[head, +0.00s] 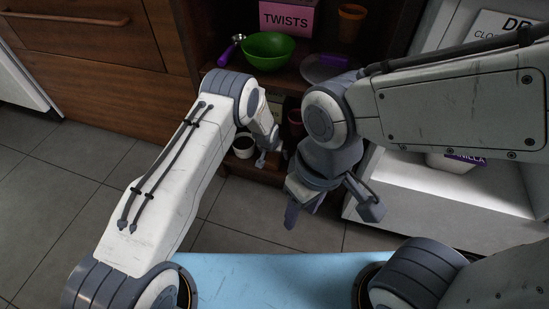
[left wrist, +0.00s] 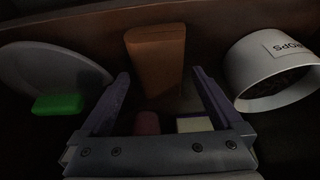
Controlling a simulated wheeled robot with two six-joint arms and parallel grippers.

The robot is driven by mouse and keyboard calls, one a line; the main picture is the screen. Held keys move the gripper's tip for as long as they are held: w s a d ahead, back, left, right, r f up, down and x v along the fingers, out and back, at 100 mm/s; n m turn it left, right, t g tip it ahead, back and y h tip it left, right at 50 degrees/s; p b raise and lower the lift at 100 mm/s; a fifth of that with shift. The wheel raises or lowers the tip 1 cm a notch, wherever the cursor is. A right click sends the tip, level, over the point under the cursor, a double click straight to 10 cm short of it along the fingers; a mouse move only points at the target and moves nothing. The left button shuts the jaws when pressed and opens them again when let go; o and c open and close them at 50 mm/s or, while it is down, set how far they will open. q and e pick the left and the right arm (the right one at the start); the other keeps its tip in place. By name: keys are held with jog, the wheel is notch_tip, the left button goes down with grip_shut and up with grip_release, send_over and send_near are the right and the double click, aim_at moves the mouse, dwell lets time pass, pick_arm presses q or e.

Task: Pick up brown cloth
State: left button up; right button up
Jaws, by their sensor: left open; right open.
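A plain brown, block-like thing (left wrist: 157,58) stands in the middle of the left wrist view. Its folded-looking shape may be the brown cloth, but I cannot tell for sure. My left gripper (left wrist: 163,80) is open, its two fingers spread to either side of this thing and apart from it. In the head view my left gripper (head: 268,157) reaches into the low part of the wooden shelf, and no brown cloth can be made out there. My right gripper (head: 330,207) is open and empty, above the floor in front of the shelf.
In the left wrist view a grey plate (left wrist: 50,75) with a green block (left wrist: 58,104) lies left, and a white labelled tub (left wrist: 270,72) right. The head view shows a green bowl (head: 268,50), a pink box (head: 288,17) and a brown cup (head: 350,22) on the shelf above.

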aim_at(276, 156)
pick_arm(q)
jog(key=shift+f, duration=0.1)
jog(key=shift+c, duration=0.3)
jog(key=c, duration=1.2)
notch_tip(276, 156, up, 5)
jog(key=p, duration=0.3)
jog(key=shift+p, duration=0.3)
jog(key=shift+s+d+b, duration=0.2)
jog(key=shift+d+b, duration=0.1)
jog(key=shift+b, duration=0.05)
jog(key=s+d+r+b, duration=0.1)
jog(key=s+d+r, duration=0.1)
jog(key=s+d+r+b, duration=0.1)
jog(key=s+d+r, duration=0.1)
jog(key=s+d, duration=0.1)
jog(key=s+d+r+b, duration=0.2)
jog(key=d, duration=0.1)
jog(key=shift+s+r, duration=0.2)
jog(key=shift+r, duration=0.05)
